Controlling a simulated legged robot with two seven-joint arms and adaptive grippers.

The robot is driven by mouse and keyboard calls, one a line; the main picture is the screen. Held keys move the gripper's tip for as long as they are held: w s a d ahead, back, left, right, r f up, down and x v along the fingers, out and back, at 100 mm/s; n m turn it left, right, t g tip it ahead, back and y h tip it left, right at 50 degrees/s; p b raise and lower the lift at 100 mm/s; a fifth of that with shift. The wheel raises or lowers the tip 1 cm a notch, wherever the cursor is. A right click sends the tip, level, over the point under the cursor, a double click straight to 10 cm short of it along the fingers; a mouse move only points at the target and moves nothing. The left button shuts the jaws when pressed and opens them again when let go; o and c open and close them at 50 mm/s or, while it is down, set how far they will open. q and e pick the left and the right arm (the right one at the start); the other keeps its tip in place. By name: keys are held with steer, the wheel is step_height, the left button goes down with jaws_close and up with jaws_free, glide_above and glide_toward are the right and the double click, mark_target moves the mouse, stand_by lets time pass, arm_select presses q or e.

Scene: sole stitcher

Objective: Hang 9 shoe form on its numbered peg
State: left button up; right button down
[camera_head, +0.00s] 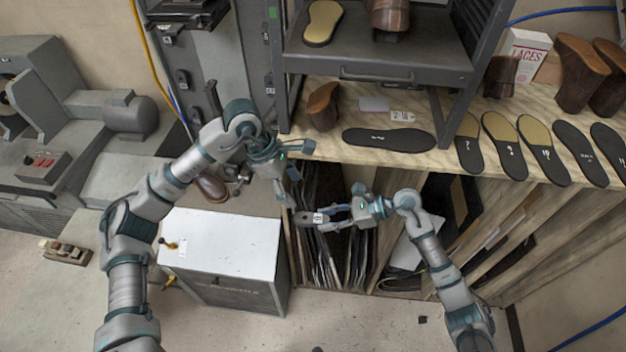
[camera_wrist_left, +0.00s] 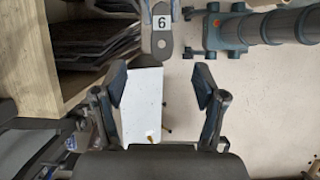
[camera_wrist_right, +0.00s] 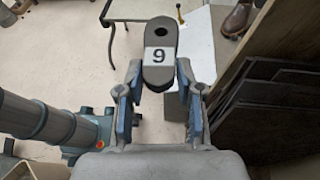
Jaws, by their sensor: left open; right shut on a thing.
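The 9 shoe form (camera_head: 304,217) is a flat grey piece with a white 9 label and a round hole at its free end. My right gripper (camera_head: 326,218) is shut on its other end and holds it in the air before the shelf unit; it also shows in the right wrist view (camera_wrist_right: 160,36). My left gripper (camera_head: 289,196) is open and empty, close above the form in the head view. The left wrist view shows the form (camera_wrist_left: 162,38) beyond the open left fingers (camera_wrist_left: 162,86).
A white-topped cabinet (camera_head: 222,240) stands below my left arm. The bench (camera_head: 350,148) carries several soles and a grey rack (camera_head: 400,62). Sheets stand upright in slots (camera_head: 325,245) beneath it. A brown shoe (camera_head: 212,187) sits near the left forearm. Grey machines stand at left.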

mark_target(312, 217)
steer(key=shift+a+r, duration=0.1)
arm_select(q)
steer(key=x, duration=1.1)
steer(key=shift+d, duration=0.35)
steer(key=shift+f, duration=0.35)
arm_select(e)
steer(key=shift+d, duration=0.3)
arm_select(q)
steer(key=shift+a, duration=0.35)
arm_select(e)
steer(key=shift+a, duration=0.3)
arm_select(q)
steer(key=c, duration=0.3)
steer(key=shift+d, duration=0.3)
jaws_close()
arm_select(e)
steer(key=shift+d, duration=0.25)
arm_select(q)
steer(key=shift+d, duration=0.15)
arm_select(e)
steer(key=c, duration=0.7)
jaws_free()
steer(key=shift+d, duration=0.15)
steer(key=shift+r, duration=0.1)
arm_select(q)
steer(key=shift+a+f, duration=0.1)
steer(key=shift+a, duration=0.2)
